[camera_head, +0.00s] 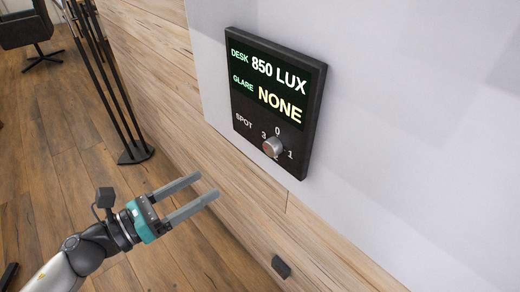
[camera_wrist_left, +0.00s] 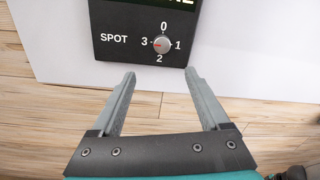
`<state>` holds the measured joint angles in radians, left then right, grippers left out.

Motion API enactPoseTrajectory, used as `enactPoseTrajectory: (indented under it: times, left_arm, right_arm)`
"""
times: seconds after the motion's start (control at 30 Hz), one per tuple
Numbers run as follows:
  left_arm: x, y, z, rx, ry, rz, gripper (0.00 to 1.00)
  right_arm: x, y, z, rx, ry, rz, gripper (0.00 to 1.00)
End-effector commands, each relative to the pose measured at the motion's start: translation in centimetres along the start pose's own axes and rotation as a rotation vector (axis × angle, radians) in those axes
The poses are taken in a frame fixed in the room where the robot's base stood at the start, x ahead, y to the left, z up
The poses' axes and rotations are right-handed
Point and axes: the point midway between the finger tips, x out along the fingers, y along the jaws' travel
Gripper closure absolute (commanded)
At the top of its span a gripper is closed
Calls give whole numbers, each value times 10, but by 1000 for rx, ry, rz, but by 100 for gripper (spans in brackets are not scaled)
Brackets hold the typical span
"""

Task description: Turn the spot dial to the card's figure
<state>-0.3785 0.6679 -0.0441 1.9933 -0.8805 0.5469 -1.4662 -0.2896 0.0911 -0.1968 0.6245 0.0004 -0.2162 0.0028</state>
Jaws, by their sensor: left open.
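A black wall panel (camera_head: 236,66) reads "DESK 850 LUX" and "GLARE NONE". The round silver spot dial (camera_head: 273,147) sits low on it, ringed by the figures 0, 1, 2 and 3. In the left wrist view the dial (camera_wrist_left: 161,44) has a small red mark on its left side, toward the 3. My left gripper (camera_head: 207,188) is open and empty, below and left of the panel, with its fingers apart from the dial. In the left wrist view the open fingertips (camera_wrist_left: 160,74) lie below the dial. I see no card. My right gripper is out of view.
The panel hangs on a white wall (camera_head: 400,130) above wood planks (camera_head: 165,75). A small black block (camera_head: 281,266) is on the planks below. A black stand (camera_head: 135,152) and a dark chair (camera_head: 25,30) are at the left. Space between gripper and panel is clear.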

Motion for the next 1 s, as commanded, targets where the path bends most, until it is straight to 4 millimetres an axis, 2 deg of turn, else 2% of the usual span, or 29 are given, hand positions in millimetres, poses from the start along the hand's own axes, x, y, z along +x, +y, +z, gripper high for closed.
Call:
enactPoseTrajectory:
  times: [0.27,1.0]
  left_arm:
    - [20,-4,3,28,-1,-15,21]
    - [131,-5,4,24,-2,-11,21]
  right_arm:
    - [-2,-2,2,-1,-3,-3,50]
    - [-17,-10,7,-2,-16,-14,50]
